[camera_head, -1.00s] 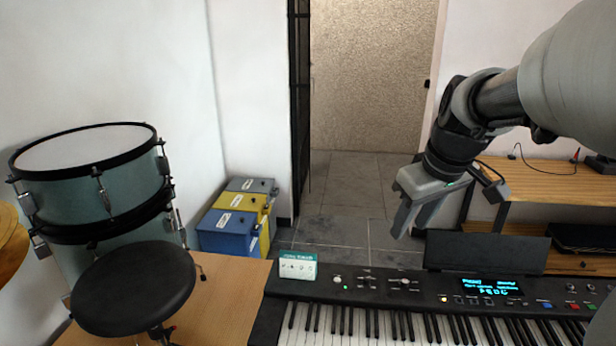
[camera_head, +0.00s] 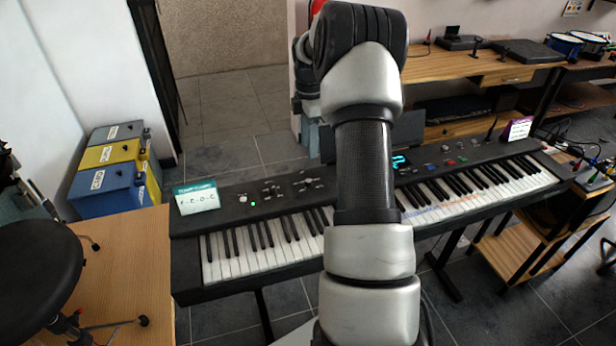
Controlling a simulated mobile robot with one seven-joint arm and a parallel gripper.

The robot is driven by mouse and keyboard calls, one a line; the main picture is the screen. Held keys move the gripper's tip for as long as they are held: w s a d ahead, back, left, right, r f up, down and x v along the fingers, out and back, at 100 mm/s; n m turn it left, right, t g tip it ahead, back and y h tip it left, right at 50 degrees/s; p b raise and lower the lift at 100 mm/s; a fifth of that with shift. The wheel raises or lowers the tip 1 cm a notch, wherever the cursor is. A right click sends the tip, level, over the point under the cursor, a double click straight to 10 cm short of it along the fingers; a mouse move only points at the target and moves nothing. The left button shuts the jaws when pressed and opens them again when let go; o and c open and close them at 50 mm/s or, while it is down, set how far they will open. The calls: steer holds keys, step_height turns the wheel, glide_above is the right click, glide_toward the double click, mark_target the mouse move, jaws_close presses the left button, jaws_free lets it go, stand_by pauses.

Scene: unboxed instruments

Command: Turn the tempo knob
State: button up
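The black keyboard (camera_head: 185,225) stands across the middle of the head view. Its panel has a small white knob (camera_head: 243,198) at the left, beside a green light, and more small controls (camera_head: 308,183) to the right. I cannot read which one is the tempo knob. My arm runs up the middle of the view and covers part of the panel and keys. A pale grey part that looks like my gripper (camera_head: 312,133) shows just left of the arm, behind the keyboard. Its fingers are mostly hidden, so their opening cannot be told.
A teal-and-white card (camera_head: 197,197) stands on the keyboard's left end, and a pink-topped card (camera_head: 517,129) on its right. Blue and yellow boxes (camera_head: 108,165) stand behind. Wooden shelves (camera_head: 440,65) are at back right.

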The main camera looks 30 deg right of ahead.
mark_target(309, 181)
step_height(309, 181, down, 13)
steer(key=shift+r, duration=0.2)
jaws_close()
